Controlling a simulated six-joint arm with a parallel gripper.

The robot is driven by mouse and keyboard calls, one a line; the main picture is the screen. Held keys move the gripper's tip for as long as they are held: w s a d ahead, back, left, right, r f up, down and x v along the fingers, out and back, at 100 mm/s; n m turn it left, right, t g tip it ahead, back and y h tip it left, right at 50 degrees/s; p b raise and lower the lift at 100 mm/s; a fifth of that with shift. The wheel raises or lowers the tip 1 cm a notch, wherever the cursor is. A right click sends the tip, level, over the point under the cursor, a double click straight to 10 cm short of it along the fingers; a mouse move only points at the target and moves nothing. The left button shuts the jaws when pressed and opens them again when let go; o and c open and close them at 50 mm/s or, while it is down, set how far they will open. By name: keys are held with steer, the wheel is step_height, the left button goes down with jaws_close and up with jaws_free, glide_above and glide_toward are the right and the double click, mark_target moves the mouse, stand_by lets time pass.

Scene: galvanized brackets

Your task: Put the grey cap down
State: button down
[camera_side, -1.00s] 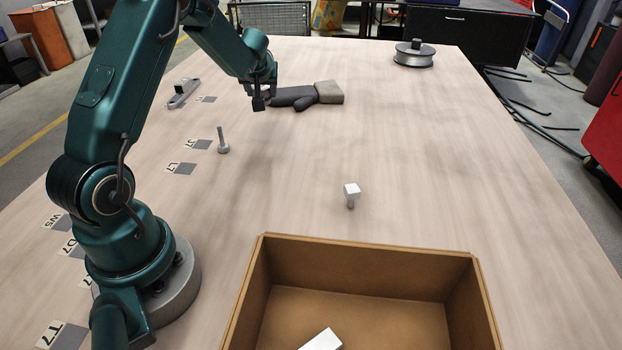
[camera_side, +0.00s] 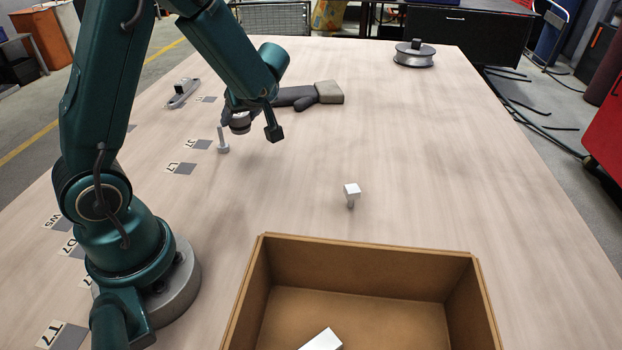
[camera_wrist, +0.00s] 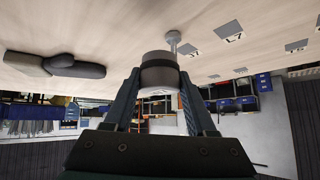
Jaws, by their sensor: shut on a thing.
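The grey cap (camera_wrist: 159,72) is a short round cylinder held between the two fingers of my gripper (camera_wrist: 160,86) in the wrist view. In the side view the cap (camera_side: 240,123) shows beside the dark fingers of my gripper (camera_side: 252,124). It is in the air, just up and right of a bolt-like part standing on the table. My gripper is shut on it. The exact height of the cap above the table is hard to tell.
The grey bolt-like part (camera_side: 223,146) stands near marked squares (camera_side: 186,168). A dark glove (camera_side: 298,97) lies behind, a link-shaped part (camera_side: 182,93) at far left, a spool (camera_side: 414,58) at far right. A white-topped part (camera_side: 351,192) stands behind an open brown box (camera_side: 366,246). The table's right side is clear.

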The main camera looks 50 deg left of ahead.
steer(key=s+d+f+n+g, duration=0.1)
steer(key=s+d, duration=0.1)
steer(key=s, duration=0.1)
steer(key=s+d+f+n+g, duration=0.1)
steer(key=s+d, duration=0.1)
steer(key=s, duration=0.1)
steer(key=s+d+f+n, duration=0.1)
steer(key=s+d, duration=0.1)
steer(key=s, duration=0.1)
steer(key=shift+s+g, duration=0.2)
steer(key=shift+g, duration=0.2)
steer(key=shift+n, duration=0.3)
steer(key=shift+w+f, duration=0.1)
steer(key=shift+f, duration=2.25)
steer(key=shift+f, duration=0.1)
steer(key=shift+c, duration=1.1)
jaws_free()
